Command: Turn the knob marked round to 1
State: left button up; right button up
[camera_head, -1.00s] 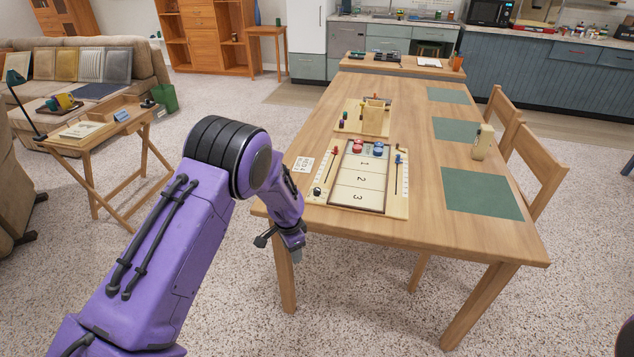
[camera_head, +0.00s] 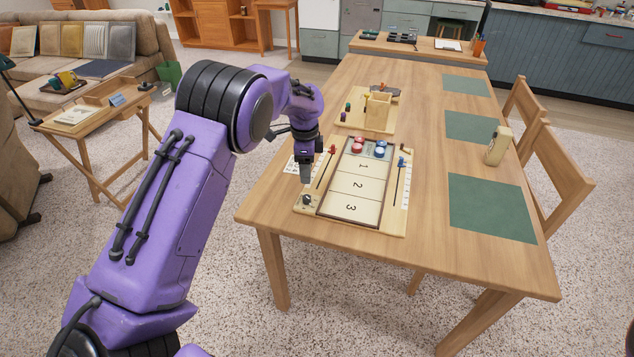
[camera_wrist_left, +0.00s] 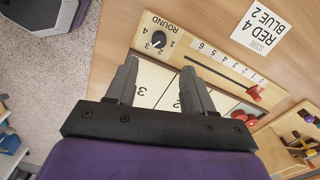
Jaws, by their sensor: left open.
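The round knob (camera_head: 306,200) is small and black, on the near left corner of the wooden game board (camera_head: 392,222). In the left wrist view the knob (camera_wrist_left: 158,40) sits beside the word ROUND, with small digits around it; I cannot tell for sure which digit it points at. My left gripper (camera_head: 306,174) points down above the board's left edge, a little beyond the knob. In the left wrist view its two fingers (camera_wrist_left: 158,68) are apart and empty, with the knob ahead between their tips. My right gripper is out of view.
Red and blue pucks (camera_head: 369,147) stand on the board's far end, with slider strips on both sides. A score card (camera_wrist_left: 262,30) lies beside the board. A wooden box (camera_head: 378,112) stands behind. Green mats (camera_head: 490,208) lie at right; the table's near end is clear.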

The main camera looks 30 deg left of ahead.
pick_arm(q)
send_over(307, 197)
notch_tip(307, 197, down, 5)
jog(key=shift+s+a+r+p, duration=0.1)
jog(key=shift+s+p, duration=0.05)
jog(key=shift+p, duration=0.3)
jog(key=f, duration=0.4)
jog(key=shift+w+f+p, duration=0.3)
jog(key=shift+w, duration=0.05)
jog(key=shift+s+f, duration=0.15)
jog(key=shift+f, duration=0.1)
grip_shut()
